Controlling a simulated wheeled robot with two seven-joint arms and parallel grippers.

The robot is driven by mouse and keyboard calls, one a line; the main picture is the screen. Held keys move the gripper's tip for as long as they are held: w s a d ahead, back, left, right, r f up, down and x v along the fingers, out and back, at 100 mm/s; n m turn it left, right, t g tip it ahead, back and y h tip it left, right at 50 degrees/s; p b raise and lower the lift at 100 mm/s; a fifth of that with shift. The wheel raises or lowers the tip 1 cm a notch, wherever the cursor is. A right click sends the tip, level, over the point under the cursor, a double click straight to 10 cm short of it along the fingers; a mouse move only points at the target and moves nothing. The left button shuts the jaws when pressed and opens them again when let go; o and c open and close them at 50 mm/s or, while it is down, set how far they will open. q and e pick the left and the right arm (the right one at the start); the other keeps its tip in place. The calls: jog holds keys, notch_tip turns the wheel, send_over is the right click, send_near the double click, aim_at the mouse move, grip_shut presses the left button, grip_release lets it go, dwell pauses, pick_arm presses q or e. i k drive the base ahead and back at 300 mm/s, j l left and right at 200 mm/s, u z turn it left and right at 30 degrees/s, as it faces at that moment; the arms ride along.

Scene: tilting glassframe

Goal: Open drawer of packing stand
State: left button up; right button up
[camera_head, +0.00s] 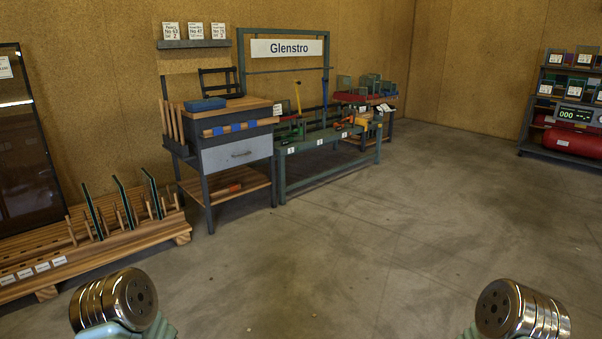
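The packing stand (203,182) is a dark-framed stand with a wooden top, against the back wall left of centre. Its grey drawer (224,156) sits under the top, looks shut, and has a small dark handle (241,154) on its front. A blue item (205,104) and a dark frame lie or stand on the top. Parts of my two arms show at the bottom left and bottom right, far from the stand across open floor. Neither of my grippers can be made out.
A green workbench (331,142) under a Glenstro sign (286,48) adjoins the stand on the right. A slatted wooden rack (95,246) with upright panes stands at left. A shelf with a red tank (573,143) is far right. The concrete floor (330,240) between is clear.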

aim_at(219, 157)
jog(key=i+u, duration=0.1)
jog(key=i, duration=0.55)
jog(key=i+l, duration=0.15)
jog(key=i, duration=0.45)
jog(key=i+u, duration=0.15)
jog(key=i, duration=0.5)
